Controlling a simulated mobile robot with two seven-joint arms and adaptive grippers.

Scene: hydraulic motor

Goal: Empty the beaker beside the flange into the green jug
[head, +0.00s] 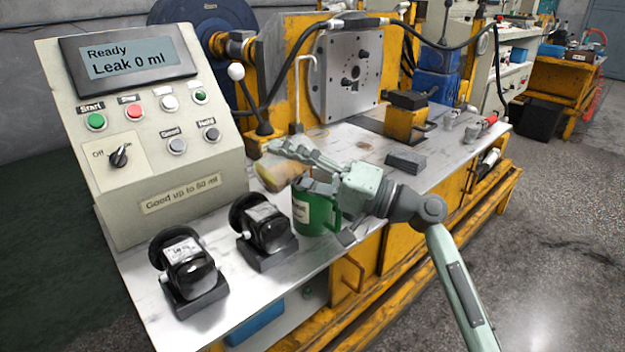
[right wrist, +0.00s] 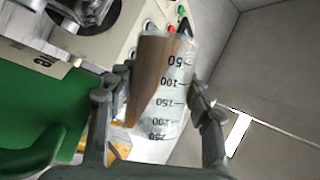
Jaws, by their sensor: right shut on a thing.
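A clear beaker (right wrist: 175,85) with black volume marks holds brown liquid and is tilted far over, nearly on its side; it shows small in the head view (head: 276,178). The liquid lies along its lower side, reaching toward the mouth. My right gripper (right wrist: 160,100) is shut around the beaker, a finger on each side; in the head view it (head: 292,160) is above the bench. The green jug (head: 317,214) stands upright just below the beaker, partly hidden by my gripper, and its green side fills the left of the wrist view (right wrist: 45,148). Whether liquid is flowing out is unclear.
Two black motors (head: 187,268) (head: 266,230) stand left of the jug. A control box (head: 150,130) with display "Leak 0 ml" is behind them. The flange plate (head: 350,75) and a lever with a white knob (head: 236,72) rise at the back. A dark block (head: 405,161) lies to the right.

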